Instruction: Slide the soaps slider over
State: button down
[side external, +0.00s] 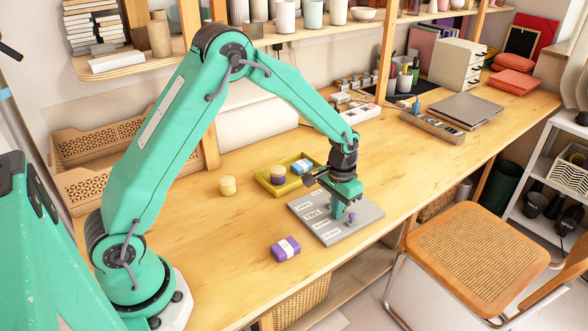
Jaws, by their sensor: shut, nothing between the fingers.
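A grey slider board (362,226) lies flat on the wooden table near its front edge. Several pale labels run along its left part; their words are too small to read surely, so I cannot tell which row is the soaps one. A small purple knob (351,218) stands on the board, right beside my gripper's fingers. My gripper (338,212) points down over the middle of the board, shut and empty. I cannot tell whether it touches the knob. The gripper hides part of the board, and other sliders may be behind it.
A yellow tray (262,183) holding a blue-and-white bar and a round tan-and-purple piece sits behind the board. A pale yellow cylinder (228,186) stands left of it. A purple wrapped bar (286,249) lies in front-left. A cane chair (478,245) stands right of the table.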

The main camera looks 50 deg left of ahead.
aim_at(349, 210)
jog(key=shift+w, duration=1.6)
jog(key=shift+w+d, duration=0.1)
jog(key=shift+w, duration=0.9)
jog(key=shift+s, duration=0.4)
jog(key=shift+r, duration=0.1)
notch_tip(349, 210, up, 7)
dwell(0.7)
